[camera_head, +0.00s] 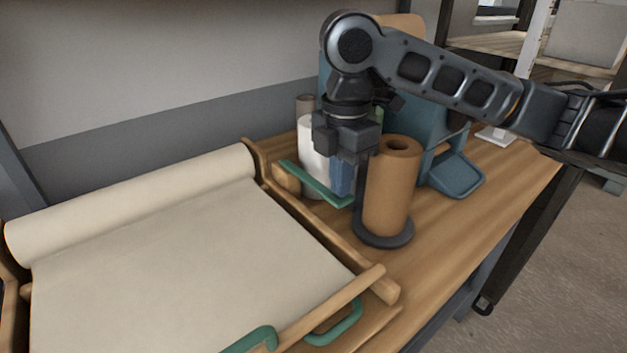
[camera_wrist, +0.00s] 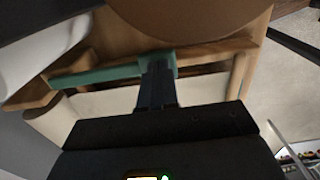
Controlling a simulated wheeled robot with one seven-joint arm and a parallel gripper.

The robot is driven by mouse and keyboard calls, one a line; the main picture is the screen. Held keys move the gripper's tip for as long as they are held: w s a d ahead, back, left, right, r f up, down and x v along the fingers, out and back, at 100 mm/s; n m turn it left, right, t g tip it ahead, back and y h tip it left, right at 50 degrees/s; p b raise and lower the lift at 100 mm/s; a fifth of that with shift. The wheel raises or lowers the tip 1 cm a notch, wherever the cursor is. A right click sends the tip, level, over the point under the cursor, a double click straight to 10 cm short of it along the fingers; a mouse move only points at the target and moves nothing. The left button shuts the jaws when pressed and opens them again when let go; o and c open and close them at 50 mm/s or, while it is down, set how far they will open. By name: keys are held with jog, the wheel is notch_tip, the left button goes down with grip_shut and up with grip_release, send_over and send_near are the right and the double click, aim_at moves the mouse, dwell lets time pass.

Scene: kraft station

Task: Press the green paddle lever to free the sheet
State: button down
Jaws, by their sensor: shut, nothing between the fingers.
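The green paddle lever (camera_head: 316,184) sticks out from the wooden side frame of the paper-roll holder. In the wrist view the green lever (camera_wrist: 98,76) runs from the left to a wider end at my fingertips. My gripper (camera_head: 358,190) points down over the lever's outer end, its fingers shut and empty. In the wrist view my gripper (camera_wrist: 157,64) overlaps that end; I cannot tell whether it touches. The cream sheet (camera_head: 180,265) lies spread over the holder, coming off a roll at the back. A wooden bar (camera_head: 332,308) crosses its front.
A brown roll (camera_head: 390,185) on a dark round base stands close to the right of my gripper. A white roll (camera_head: 310,145) and a blue-grey dispenser (camera_head: 455,172) stand behind. Green loop handles (camera_head: 338,325) sit at the front bar.

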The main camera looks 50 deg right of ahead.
aim_at(340, 203)
jog(key=shift+f+b, duration=1.85)
jog(key=shift+f, duration=0.8)
jog(key=shift+r, duration=0.15)
jog(key=shift+r+p, duration=4.7)
jog(key=shift+r, duration=0.75)
